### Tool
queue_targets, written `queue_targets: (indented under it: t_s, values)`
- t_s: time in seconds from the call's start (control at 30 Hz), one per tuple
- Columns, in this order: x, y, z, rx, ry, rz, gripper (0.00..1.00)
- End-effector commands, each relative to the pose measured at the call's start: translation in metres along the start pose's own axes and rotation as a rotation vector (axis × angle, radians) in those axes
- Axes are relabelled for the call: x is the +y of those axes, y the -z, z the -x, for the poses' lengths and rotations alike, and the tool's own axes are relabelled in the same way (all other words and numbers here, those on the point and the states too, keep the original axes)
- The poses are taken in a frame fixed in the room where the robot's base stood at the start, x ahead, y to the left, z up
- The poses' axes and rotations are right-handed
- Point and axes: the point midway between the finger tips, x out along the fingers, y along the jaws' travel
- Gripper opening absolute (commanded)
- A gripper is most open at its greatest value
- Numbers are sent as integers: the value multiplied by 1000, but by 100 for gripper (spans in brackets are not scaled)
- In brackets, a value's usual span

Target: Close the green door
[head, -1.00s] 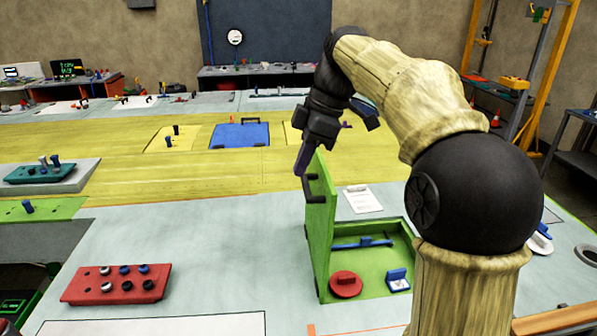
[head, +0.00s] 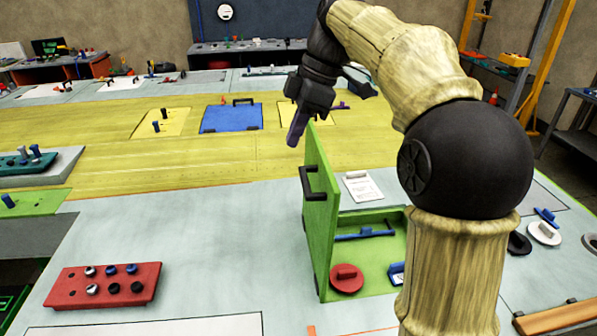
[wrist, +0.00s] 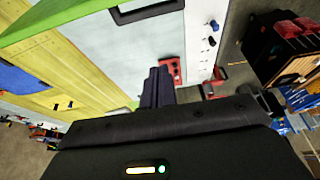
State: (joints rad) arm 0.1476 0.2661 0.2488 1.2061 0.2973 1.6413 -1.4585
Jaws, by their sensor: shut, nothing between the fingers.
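The green door (head: 321,230) stands upright, open, along the left side of a green-lined compartment (head: 376,272) in the grey surface. A black handle (head: 307,184) is on its left face. My gripper (head: 294,137) is shut and empty, just above and left of the door's top edge. In the wrist view the fingers (wrist: 157,88) are together, with the door (wrist: 40,25) and its black handle (wrist: 147,10) at the top, apart from the fingertips. I cannot tell whether the gripper touches the door.
The compartment holds a red round piece (head: 346,279), a blue bar (head: 364,234) and a blue block (head: 397,273). A red block with pegs (head: 104,286) lies to the left.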

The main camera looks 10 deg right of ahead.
Motion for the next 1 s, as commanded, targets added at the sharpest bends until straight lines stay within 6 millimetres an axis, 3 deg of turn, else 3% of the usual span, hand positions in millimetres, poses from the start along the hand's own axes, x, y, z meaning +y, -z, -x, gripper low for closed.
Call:
queue_targets:
  t_s: [0.27, 0.83, 1.0]
  values:
    - [0, 0, -15, 0, 2, -1, 0]
    - [-1, 0, -101, -1, 5, -3, 0]
    - [0, -26, -88, -1, 0, -7, 0]
